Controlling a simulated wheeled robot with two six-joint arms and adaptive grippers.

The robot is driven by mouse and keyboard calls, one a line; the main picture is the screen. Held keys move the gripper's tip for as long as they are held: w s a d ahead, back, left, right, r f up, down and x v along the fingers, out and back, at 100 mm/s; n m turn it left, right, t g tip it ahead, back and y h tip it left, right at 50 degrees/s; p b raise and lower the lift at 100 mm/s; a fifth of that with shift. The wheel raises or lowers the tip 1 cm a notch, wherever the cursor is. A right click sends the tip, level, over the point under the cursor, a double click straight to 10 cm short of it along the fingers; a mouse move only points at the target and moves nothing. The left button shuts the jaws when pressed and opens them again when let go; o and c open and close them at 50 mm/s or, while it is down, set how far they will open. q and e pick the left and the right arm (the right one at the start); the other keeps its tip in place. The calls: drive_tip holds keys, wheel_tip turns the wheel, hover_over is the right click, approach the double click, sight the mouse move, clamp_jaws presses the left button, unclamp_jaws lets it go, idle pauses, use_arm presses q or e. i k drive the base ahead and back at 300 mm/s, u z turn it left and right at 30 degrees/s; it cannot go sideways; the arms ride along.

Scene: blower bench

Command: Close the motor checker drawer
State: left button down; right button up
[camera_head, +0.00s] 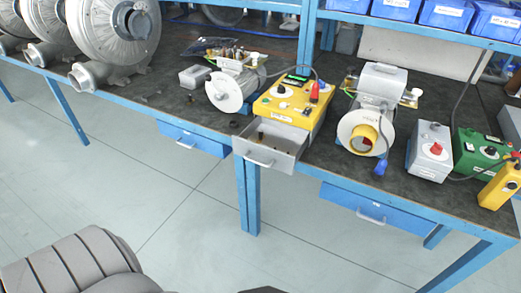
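The motor checker (290,100) is a yellow box with knobs, a green part and a red plug on top. It stands on the dark bench top near the front edge. Its grey metal drawer (272,162) is pulled out toward the front and sticks out past the bench edge. The drawer has a pale handle on its front and a few small brownish parts inside. Neither of my grippers shows. A dark ribbed part of my own body is at the lower left.
Blower motors (366,132) stand on both sides of the checker. A grey box (430,150) and a green box (480,152) are at the right. Blue bench drawers (194,139) hang under the top. The floor in front is clear.

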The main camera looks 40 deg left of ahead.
sight(285, 138)
drive_tip(key=z, duration=1.5)
drive_tip(key=k, duration=1)
drive_tip(key=u, duration=1.2)
drive_tip(key=i, duration=0.5)
drive_tip(key=z, duration=0.05)
